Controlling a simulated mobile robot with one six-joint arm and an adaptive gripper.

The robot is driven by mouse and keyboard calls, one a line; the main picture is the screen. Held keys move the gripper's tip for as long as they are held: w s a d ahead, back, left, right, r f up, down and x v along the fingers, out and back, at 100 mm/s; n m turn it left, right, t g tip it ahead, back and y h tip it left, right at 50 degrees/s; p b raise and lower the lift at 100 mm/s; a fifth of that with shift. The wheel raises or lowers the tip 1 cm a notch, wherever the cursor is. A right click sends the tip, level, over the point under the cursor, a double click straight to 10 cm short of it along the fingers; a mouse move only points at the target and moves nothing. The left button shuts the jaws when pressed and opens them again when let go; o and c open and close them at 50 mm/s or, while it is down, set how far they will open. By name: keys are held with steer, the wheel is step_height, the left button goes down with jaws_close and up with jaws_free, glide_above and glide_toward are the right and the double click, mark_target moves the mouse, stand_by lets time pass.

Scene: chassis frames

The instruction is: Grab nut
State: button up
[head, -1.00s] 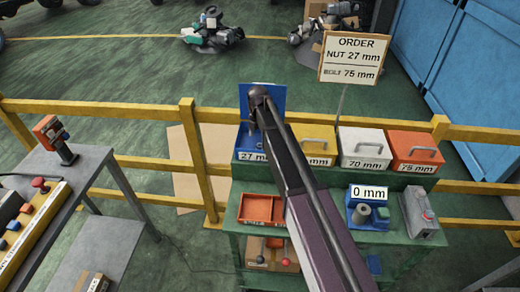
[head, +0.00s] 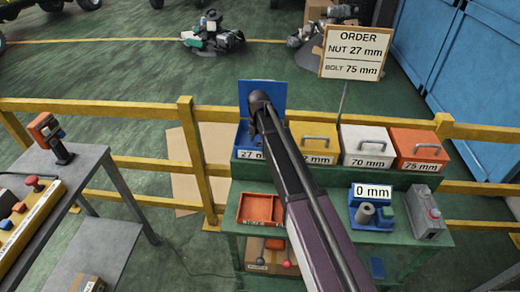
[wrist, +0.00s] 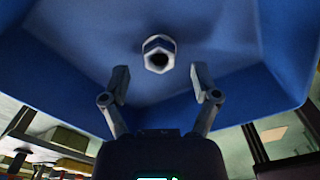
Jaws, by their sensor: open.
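A silver hex nut (wrist: 158,54) lies inside a blue bin (wrist: 70,55) in the wrist view. My gripper (wrist: 160,78) is open and empty, its two fingers spread to either side just below the nut in the picture and not touching it. In the head view the blue bin (head: 243,138) stands with its lid (head: 262,93) raised and a partly hidden label reading 27. My arm reaches over the bin and hides much of its inside; the nut and the fingers do not show there.
Closed yellow (head: 314,142), white 70 mm (head: 367,146) and orange 75 mm (head: 419,150) boxes stand right of the bin. An orange tray (head: 261,209) and a 0 mm gauge (head: 371,205) sit on the lower shelf. A yellow railing (head: 130,108) runs behind.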

steer(key=shift+f+b, duration=0.4)
steer(key=shift+f, duration=0.25)
jaws_close()
